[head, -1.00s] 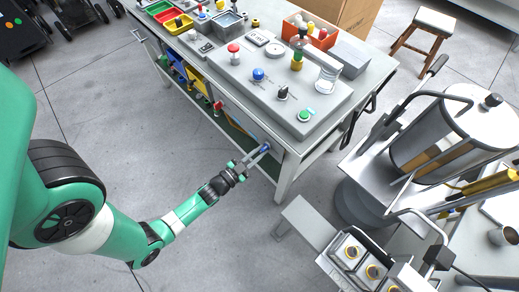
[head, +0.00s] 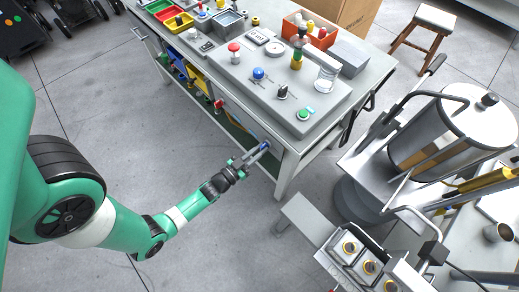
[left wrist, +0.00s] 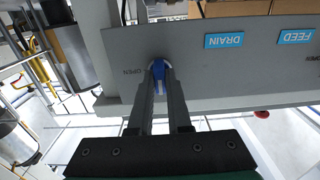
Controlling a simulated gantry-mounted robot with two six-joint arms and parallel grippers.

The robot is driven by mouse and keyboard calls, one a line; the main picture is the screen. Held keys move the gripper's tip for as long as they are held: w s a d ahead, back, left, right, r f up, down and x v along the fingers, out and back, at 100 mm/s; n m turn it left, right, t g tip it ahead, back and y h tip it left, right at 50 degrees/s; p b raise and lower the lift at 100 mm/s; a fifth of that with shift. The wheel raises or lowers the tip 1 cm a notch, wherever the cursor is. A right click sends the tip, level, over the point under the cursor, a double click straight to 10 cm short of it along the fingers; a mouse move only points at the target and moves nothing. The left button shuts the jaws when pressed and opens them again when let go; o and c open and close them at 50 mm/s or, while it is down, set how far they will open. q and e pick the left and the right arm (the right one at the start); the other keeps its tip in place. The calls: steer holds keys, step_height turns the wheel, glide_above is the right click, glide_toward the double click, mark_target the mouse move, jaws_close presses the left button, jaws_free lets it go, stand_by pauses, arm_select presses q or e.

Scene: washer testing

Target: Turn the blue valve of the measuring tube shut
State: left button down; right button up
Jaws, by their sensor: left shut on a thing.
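The blue valve (left wrist: 158,71) is a small blue handle on a white round base, on the grey front panel (left wrist: 200,82) of the bench. The word OPEN is beside it. My left gripper (left wrist: 161,80) is shut on the blue handle, one finger on each side. In the head view the left gripper (head: 262,149) reaches the bench's lower front near its right corner, and the fingers largely hide the valve. I cannot make out the measuring tube. My right gripper is not in view.
The workbench (head: 290,160) carries a grey console with coloured knobs (head: 258,73), a clear beaker (head: 326,78) and bins. Blue DRAIN (left wrist: 224,40) and FEED (left wrist: 295,37) labels are on the panel. A metal drum (head: 430,140) stands at right.

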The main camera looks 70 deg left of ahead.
arm_select(q)
steer(key=c, duration=0.9)
jaws_free()
steer(key=shift+o, duration=0.2)
steer(key=shift+s, duration=0.15)
steer(key=p+v, duration=0.3)
steer(key=v, duration=0.8)
steer(key=shift+s, duration=0.2)
steer(key=shift+d, duration=0.15)
